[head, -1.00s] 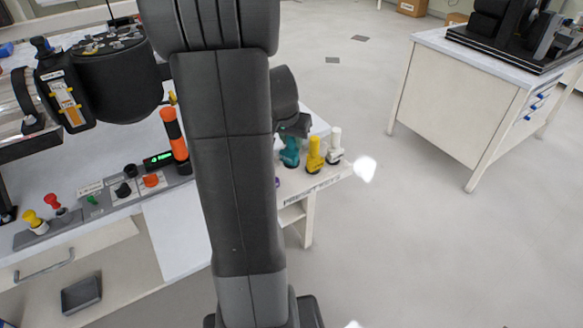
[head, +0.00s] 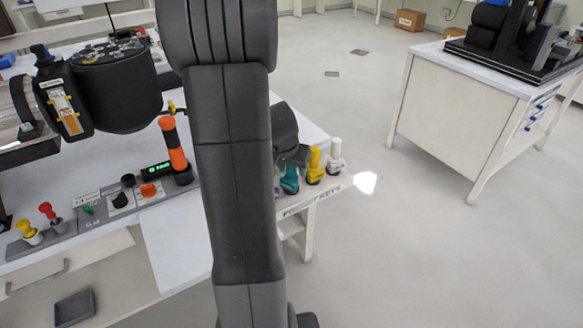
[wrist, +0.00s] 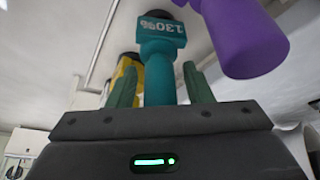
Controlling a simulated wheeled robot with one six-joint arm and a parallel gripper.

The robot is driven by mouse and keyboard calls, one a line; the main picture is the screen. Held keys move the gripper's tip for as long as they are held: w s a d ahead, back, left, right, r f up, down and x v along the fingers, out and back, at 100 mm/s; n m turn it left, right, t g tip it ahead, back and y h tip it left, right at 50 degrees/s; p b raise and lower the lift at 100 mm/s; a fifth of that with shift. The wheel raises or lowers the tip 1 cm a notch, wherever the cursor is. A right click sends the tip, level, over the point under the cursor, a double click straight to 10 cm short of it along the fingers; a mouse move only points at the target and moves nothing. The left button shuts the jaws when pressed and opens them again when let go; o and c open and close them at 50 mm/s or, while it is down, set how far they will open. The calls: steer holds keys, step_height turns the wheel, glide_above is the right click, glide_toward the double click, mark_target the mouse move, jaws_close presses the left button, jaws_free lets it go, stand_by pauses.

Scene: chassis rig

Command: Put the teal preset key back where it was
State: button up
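The teal preset key (head: 289,181) is by the shelf corner, left of the yellow key (head: 314,166). In the wrist view, the teal key (wrist: 160,65), marked 130%, lies between the two green fingers of my gripper (wrist: 160,90). Thin gaps show beside its stem, but it has moved along with my gripper, so the fingers appear shut on it. My gripper (head: 294,158) is partly hidden by my arm in the head view. Whether the key touches the shelf I cannot tell. A purple key (wrist: 245,35) is close on the right in the wrist view.
A white key (head: 335,156) stands beside the yellow one on the shelf labelled PRESET KEYS (head: 310,202). The bench holds an orange-and-black handle (head: 174,145) and a control panel (head: 115,203). Open floor (head: 410,250) lies right. My arm covers the middle of the head view.

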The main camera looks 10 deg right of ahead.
steer(key=shift+r, duration=0.1)
steer(key=shift+r, duration=0.25)
steer(key=p+v, duration=0.2)
steer(key=v, duration=0.9)
steer(key=shift+r+p, duration=0.3)
